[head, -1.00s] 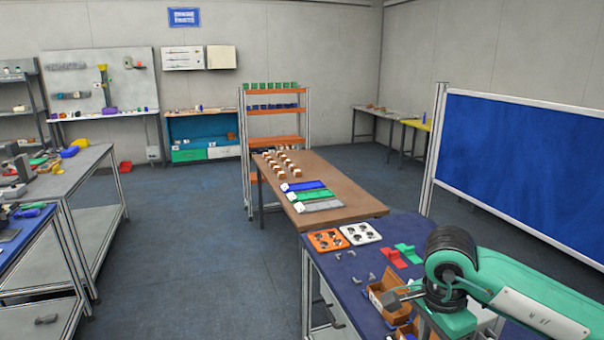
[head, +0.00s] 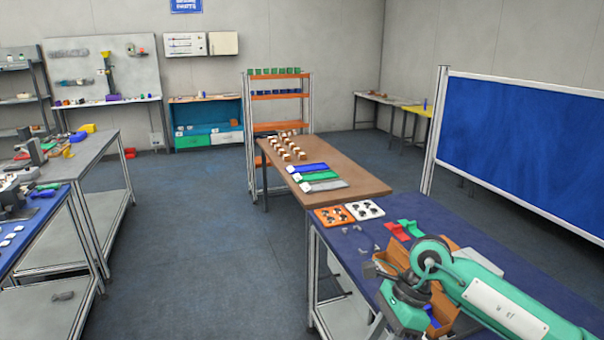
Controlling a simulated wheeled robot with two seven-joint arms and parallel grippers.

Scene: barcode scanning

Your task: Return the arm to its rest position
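A teal arm with a white label plate reaches in from the lower right of the head view; I take it for my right arm. Its rounded joint and wrist hang over the front of the blue-topped table (head: 440,212). My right gripper (head: 384,314) is at the wrist end, pointing down and left, beside a brown box (head: 392,256). Its dark finger parts are small and partly hidden, so I cannot tell whether they are open or hold anything. My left gripper and arm are not in view.
An orange tray (head: 332,217), a white tray (head: 366,210), and red (head: 396,231) and green (head: 412,228) pieces lie on the table. A brown table (head: 352,180) with small boxes stands beyond. A blue board (head: 520,140) stands at right. The floor at centre left is clear.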

